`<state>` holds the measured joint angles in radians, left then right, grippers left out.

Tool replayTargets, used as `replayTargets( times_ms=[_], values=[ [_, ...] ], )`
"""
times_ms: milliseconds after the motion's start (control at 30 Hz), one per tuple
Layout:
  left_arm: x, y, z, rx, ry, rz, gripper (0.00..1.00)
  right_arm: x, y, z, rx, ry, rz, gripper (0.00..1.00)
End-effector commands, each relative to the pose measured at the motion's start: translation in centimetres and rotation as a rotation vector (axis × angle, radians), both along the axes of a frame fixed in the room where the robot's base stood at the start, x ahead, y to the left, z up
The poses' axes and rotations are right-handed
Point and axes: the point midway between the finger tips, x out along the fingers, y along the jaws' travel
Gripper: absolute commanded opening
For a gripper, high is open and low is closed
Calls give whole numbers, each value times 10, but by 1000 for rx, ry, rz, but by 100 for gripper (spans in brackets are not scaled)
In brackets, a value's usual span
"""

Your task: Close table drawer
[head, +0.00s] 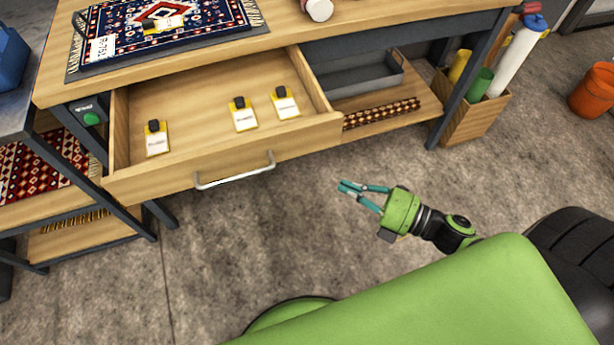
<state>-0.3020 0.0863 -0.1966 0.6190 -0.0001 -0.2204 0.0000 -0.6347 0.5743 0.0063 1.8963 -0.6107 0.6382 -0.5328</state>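The wooden table drawer (226,158) stands pulled out from under the tabletop. Its front carries a pale bar handle (236,170). Inside lie several small yellow-and-white tags with black tops, including one at the left (156,138) and one at the right (285,103). My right gripper (342,186) is over the floor, to the right of the handle and apart from it. My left gripper is not in view.
A wooden bin (472,110) stands right. Floor before the drawer is clear.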

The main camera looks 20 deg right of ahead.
Motion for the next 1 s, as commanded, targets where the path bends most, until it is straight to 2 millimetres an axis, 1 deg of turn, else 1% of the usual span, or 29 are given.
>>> replayTargets(
  times_ms=[33,100,233,433,667,800,900,1000],
  values=[
    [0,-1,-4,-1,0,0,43,-3,5,4,-13,-28,28,0],
    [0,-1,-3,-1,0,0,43,-4,10,10,-22,-49,48,0],
    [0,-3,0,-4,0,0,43,5,19,13,-20,-55,51,0],
    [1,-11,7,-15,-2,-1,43,34,47,15,-19,-55,49,0],
    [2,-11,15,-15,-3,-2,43,68,81,15,-17,-52,47,0],
    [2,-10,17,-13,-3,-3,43,90,80,13,-20,-51,45,0],
    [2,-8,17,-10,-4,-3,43,99,79,12,-19,-49,45,0],
    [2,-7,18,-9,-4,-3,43,104,79,12,-19,-49,45,0]
  ],
)
